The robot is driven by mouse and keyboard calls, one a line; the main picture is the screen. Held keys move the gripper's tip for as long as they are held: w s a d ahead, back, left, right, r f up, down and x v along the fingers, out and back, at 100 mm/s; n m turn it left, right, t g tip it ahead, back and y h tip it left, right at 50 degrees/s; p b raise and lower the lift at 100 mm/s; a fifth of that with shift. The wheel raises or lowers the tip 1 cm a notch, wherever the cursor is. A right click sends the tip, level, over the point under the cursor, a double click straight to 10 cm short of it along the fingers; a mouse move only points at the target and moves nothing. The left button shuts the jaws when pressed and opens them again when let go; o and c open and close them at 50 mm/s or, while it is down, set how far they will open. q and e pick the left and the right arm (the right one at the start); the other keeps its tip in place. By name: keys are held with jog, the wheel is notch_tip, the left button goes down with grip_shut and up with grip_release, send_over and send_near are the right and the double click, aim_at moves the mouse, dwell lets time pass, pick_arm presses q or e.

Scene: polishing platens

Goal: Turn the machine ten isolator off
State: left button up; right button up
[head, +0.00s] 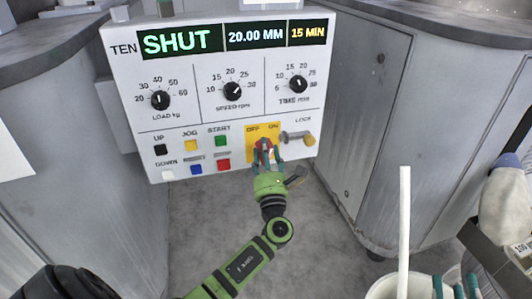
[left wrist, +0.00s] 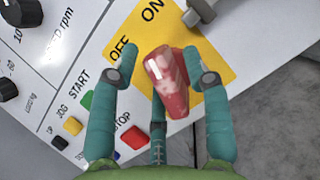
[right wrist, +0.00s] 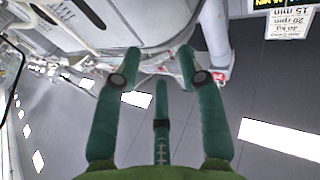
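The machine ten panel (head: 215,100) is white and reads TEN, SHUT, 20.00 MM and 15 MIN. Its red isolator handle (left wrist: 168,82) sits on a yellow plate (head: 251,143) marked OFF on the left and ON on the right. I cannot tell which mark the handle points to. My left gripper (head: 266,158) is at the isolator. In the left wrist view its fingers (left wrist: 163,62) are spread on either side of the handle, with gaps showing. My right gripper (right wrist: 150,68) is open and empty. It is partly visible at the head view's lower right.
A lock lever (head: 296,138) with a tan knob is just right of the isolator. Push buttons (head: 191,146) lie to its left, with load, speed and time dials (head: 232,90) above. A white bucket (head: 398,287) with an upright white rod (head: 404,225) stands near my right gripper.

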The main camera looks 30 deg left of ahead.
pick_arm(q)
grip_shut()
pick_arm(e)
jog(key=shift+r, duration=0.1)
